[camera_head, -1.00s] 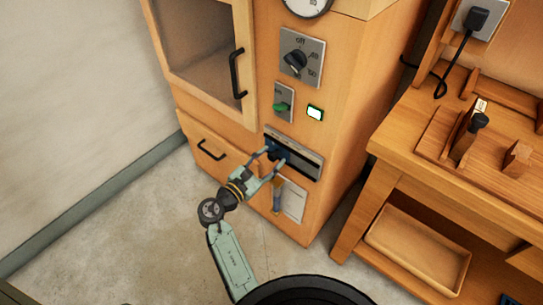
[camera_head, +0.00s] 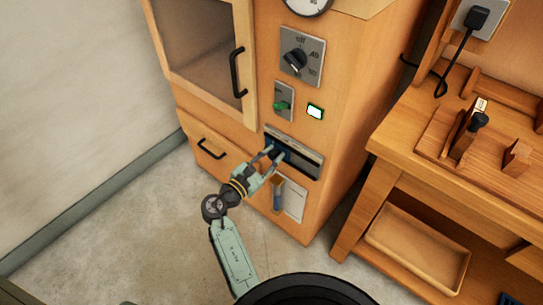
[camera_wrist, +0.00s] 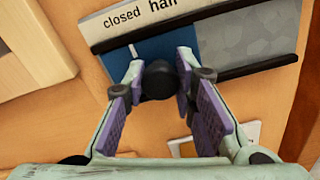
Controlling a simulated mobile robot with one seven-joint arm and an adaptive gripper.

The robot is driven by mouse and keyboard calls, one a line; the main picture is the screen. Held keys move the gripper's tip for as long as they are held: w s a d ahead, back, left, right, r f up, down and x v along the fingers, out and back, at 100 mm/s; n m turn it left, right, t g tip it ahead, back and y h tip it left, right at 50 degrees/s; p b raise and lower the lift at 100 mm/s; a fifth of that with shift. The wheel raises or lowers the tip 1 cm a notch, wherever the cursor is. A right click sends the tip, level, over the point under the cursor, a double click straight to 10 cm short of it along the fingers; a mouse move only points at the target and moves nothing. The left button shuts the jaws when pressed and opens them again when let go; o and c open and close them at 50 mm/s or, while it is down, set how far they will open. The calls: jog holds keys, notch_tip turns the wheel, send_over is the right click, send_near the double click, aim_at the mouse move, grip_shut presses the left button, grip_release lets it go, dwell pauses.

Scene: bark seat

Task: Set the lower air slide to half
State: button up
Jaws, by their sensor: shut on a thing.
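The air slide (camera_wrist: 162,50) is a blue plate in a dark slot on the front of the wooden cabinet, with a round dark knob (camera_wrist: 157,82). A strip (camera_wrist: 205,10) above it reads "closed" and "half"; "half" is partly cut off by the picture's top edge. My gripper (camera_wrist: 160,88) is shut on the knob, one finger on each side. In the head view my gripper (camera_head: 276,153) is at the slot, partly covering the slide (camera_head: 282,150).
A drawer with a black handle (camera_head: 211,149) is at left. A card holder (camera_head: 295,201) hangs below. A wooden bench (camera_head: 400,140) stands at right.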

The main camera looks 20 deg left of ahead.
aim_at(288, 157)
grip_shut()
jog(key=d, duration=0.1)
jog(key=s+d+p, duration=0.1)
jog(key=d+p, duration=0.1)
jog(key=shift+s+d, duration=0.25)
jog(key=shift+d, duration=0.15)
jog(key=o, duration=0.9)
grip_release()
jog(key=shift+o, duration=0.2)
